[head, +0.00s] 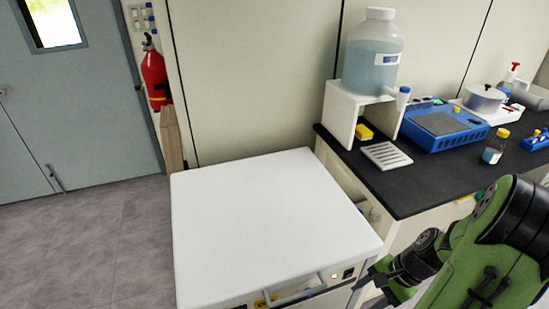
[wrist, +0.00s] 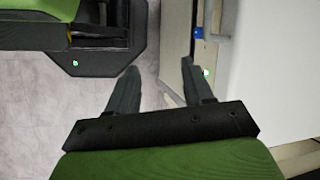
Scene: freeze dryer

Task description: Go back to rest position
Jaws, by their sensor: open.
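The freeze dryer (head: 270,220) is a white box with a flat, bare top in the middle of the head view. A handle (head: 295,292) and a small green light show on its front at the bottom edge. My gripper (wrist: 160,68) is open, with nothing between its two dark fingers in the wrist view. In the head view my green and black arm comes in from the lower right, and the gripper is beside the dryer's front right corner. A white panel (wrist: 275,60), probably the dryer, fills the right side of the wrist view.
A black-topped bench (head: 430,175) at right holds a large bottle (head: 372,55) on a white stand, a blue device (head: 440,128), a white rack (head: 387,155) and a small vial (head: 495,147). A fire extinguisher (head: 155,75) hangs by the door (head: 70,110). Floor (head: 100,240) at left is clear.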

